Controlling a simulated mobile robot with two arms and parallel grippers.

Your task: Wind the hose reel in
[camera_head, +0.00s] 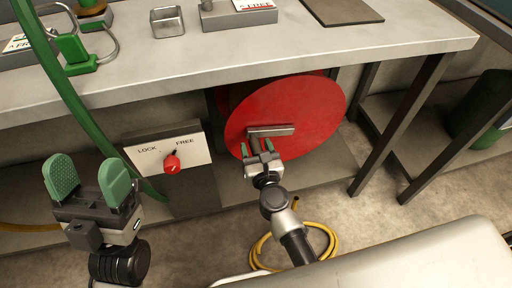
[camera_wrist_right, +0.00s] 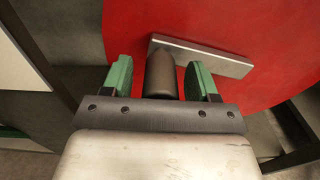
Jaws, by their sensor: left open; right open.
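The hose reel's red disc (camera_head: 310,115) stands upright under the bench, with a grey metal crank bar (camera_head: 283,131) across its face. A dark cylindrical crank grip (camera_wrist_right: 162,75) sticks out from the bar toward me. My right gripper (camera_head: 259,151) is open, with its green fingers on either side of the grip; a gap shows on both sides in the right wrist view. Yellow hose (camera_head: 334,243) lies coiled on the floor, partly behind my right arm. A red knob (camera_head: 172,163) sits on a LOCK/FREE plate, its black pointer toward FREE. My left gripper (camera_head: 89,182) is open and empty at the left.
The grey bench top (camera_head: 240,55) overhangs the reel and holds a small metal tray (camera_head: 167,22) and a dark mat (camera_head: 342,11). A bench leg (camera_head: 400,125) stands right of the reel. A green hose-like strip (camera_head: 65,85) hangs at the left, near my left gripper.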

